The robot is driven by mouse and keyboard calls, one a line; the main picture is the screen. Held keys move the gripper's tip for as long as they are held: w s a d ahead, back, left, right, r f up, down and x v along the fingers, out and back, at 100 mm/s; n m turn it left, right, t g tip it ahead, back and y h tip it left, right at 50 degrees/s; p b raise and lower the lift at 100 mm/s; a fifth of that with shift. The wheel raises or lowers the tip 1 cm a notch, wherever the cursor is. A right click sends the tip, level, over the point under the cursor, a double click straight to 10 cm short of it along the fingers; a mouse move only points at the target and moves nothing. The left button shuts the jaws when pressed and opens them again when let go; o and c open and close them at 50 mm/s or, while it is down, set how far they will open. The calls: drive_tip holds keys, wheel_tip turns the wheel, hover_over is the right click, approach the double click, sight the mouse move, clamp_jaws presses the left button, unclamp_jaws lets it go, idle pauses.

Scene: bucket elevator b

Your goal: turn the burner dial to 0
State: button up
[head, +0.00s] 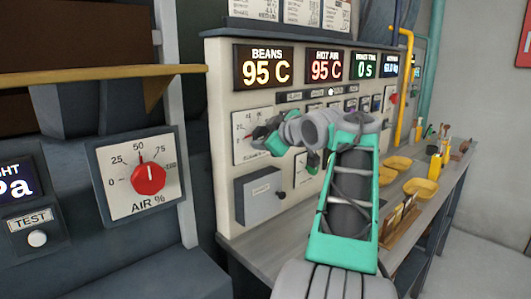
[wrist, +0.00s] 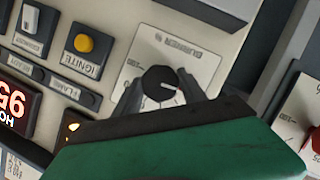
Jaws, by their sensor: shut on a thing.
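The burner dial (wrist: 158,80) is a round black knob with a pale pointer line, on a white scale plate (wrist: 190,48) marked BURNER. In the head view my gripper (head: 266,132) is in front of the plate (head: 243,154) and hides the knob.
A grey box (head: 262,196) sticks out of the panel below the plate. The red AIR % dial (head: 148,179) is on a panel at the left. A yellow IGNITE button (wrist: 84,44) is near the knob. A bench (head: 262,247) with yellow trays (head: 420,187) extends right.

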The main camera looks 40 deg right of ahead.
drive_tip(key=shift+n+b, duration=0.4)
drive_tip(key=shift+b, duration=0.2)
drive_tip(key=o, duration=1.3)
drive_tip(key=shift+h, duration=0.3)
drive_tip(key=shift+o, duration=0.2)
drive_tip(key=v, duration=0.7)
drive_tip(key=shift+s, duration=0.35)
drive_tip(key=shift+s, duration=0.1)
